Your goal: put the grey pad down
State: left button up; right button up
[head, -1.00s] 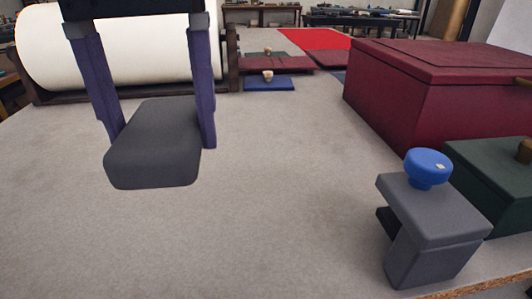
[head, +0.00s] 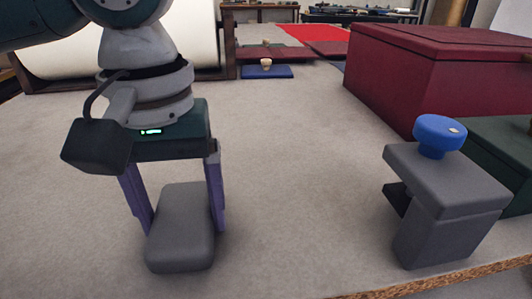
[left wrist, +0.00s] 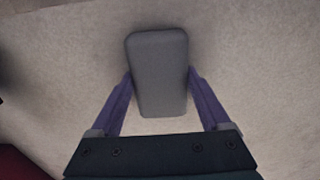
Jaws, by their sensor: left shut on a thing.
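The grey pad (head: 182,240) is a rounded grey block at the lower left of the head view. My left gripper (head: 185,222) points down with its purple fingers on either side of the pad and is shut on it. In the left wrist view the pad (left wrist: 158,72) sits between the two fingertips (left wrist: 160,80). The pad is low, at or very near the pale table top (head: 290,190); I cannot tell whether it touches. My right gripper does not show.
A grey clamp with a blue knob (head: 440,130) stands at the right by the table's front edge. Behind it are a dark green box (head: 495,145) and a large dark red box (head: 430,75). A white roll (head: 70,55) lies at the back left. The middle is clear.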

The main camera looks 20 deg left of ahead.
aim_at(183, 212)
pick_arm(q)
jog(key=o, duration=1.2)
jog(key=shift+f, duration=0.1)
jog(key=shift+o, duration=0.2)
notch_tip(183, 212, up, 12)
jog(key=p, duration=0.3)
jog(key=shift+r, duration=0.2)
